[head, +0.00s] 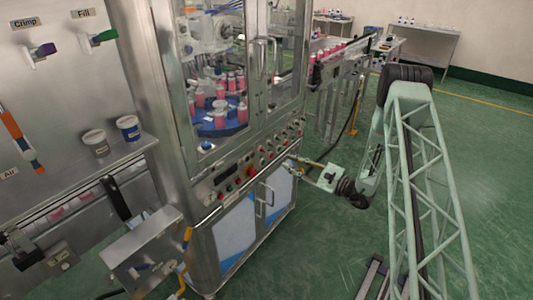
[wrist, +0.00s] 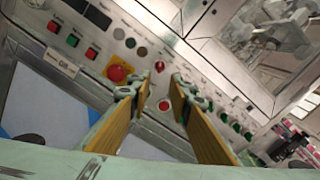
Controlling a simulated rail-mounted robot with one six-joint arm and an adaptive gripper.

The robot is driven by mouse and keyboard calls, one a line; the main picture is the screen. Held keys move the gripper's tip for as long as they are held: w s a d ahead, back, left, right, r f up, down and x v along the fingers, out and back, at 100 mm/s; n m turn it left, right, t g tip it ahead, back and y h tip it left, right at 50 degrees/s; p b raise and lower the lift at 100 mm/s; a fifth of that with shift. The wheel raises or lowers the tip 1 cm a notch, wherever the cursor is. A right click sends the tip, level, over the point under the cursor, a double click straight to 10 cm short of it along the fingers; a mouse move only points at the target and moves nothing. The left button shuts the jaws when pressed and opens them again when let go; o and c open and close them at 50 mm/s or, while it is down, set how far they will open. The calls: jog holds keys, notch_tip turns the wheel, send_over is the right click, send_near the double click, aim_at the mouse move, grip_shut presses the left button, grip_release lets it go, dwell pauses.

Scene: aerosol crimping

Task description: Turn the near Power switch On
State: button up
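My gripper (head: 292,166) is in front of the steel machine's control panel (head: 250,172). In the wrist view my gripper (wrist: 161,88) is open, its two yellow-padded fingers apart and empty. Between and just beyond the fingertips is a small red knob (wrist: 160,66), with a red round button (wrist: 164,105) below it. The fingers do not appear to be closed on either. The panel's small labels are too blurred to read, so I cannot tell which control is the near Power switch.
A red mushroom button on a yellow plate (wrist: 118,73) is close to the left finger. Several red and green buttons line the panel. Cabinet door handles (head: 265,200) stick out below. A steel box (head: 140,238) stands at the left front.

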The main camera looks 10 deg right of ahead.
aim_at(263, 150)
jog(key=x, duration=1.3)
jog(key=shift+w+a+b, duration=0.2)
jog(key=shift+a+b, duration=0.05)
jog(key=shift+b, duration=0.05)
jog(key=shift+c, duration=0.5)
grip_shut()
